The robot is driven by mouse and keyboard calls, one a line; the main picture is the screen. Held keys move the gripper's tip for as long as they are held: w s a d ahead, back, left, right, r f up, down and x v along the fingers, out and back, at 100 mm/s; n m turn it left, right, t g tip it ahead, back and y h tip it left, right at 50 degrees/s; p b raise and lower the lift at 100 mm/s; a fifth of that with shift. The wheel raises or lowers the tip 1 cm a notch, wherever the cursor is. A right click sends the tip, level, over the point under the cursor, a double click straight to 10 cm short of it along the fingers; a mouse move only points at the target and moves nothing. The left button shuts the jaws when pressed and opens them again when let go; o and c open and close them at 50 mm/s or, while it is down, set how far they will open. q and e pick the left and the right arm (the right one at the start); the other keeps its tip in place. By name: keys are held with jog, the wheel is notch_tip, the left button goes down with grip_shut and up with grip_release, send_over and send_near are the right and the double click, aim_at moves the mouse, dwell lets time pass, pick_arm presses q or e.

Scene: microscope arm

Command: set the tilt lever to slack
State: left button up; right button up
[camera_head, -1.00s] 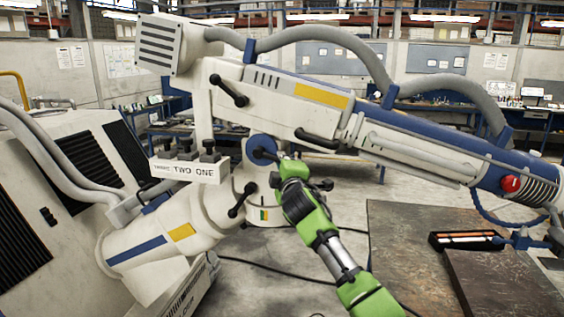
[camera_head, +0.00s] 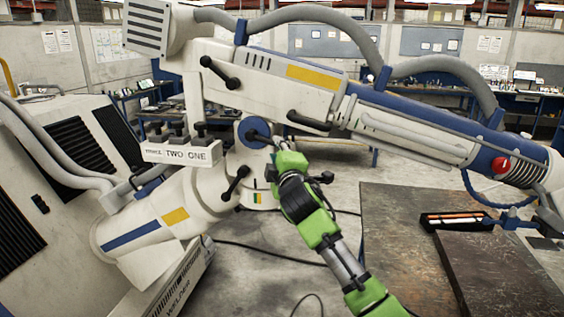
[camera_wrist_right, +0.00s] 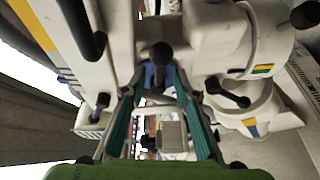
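The white and blue microscope arm fills the head view. A black lever (camera_head: 260,137) sits on its round blue hub (camera_head: 249,126). I take it for the tilt lever, but no label confirms this. My right gripper (camera_head: 278,143) is at the lever's free end. In the right wrist view, the dark lever (camera_wrist_right: 161,56) shows beyond and between the teal fingertips of my right gripper (camera_wrist_right: 160,85). The fingers are apart, with gaps beside the lever; I cannot tell whether either touches it. The lever's tip is partly hidden in the head view. My left gripper is not in view.
Other black levers stand close by: one below left (camera_head: 236,183), one above right (camera_head: 308,122), one at upper left (camera_head: 220,75). A panel reading TWO ONE (camera_head: 185,154) is left of the hub. A dark metal table (camera_head: 400,210) stands at the right.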

jog(key=s, duration=0.6)
jog(key=shift+s+d, duration=0.3)
jog(key=shift+d, duration=0.1)
jog(key=shift+f, duration=0.15)
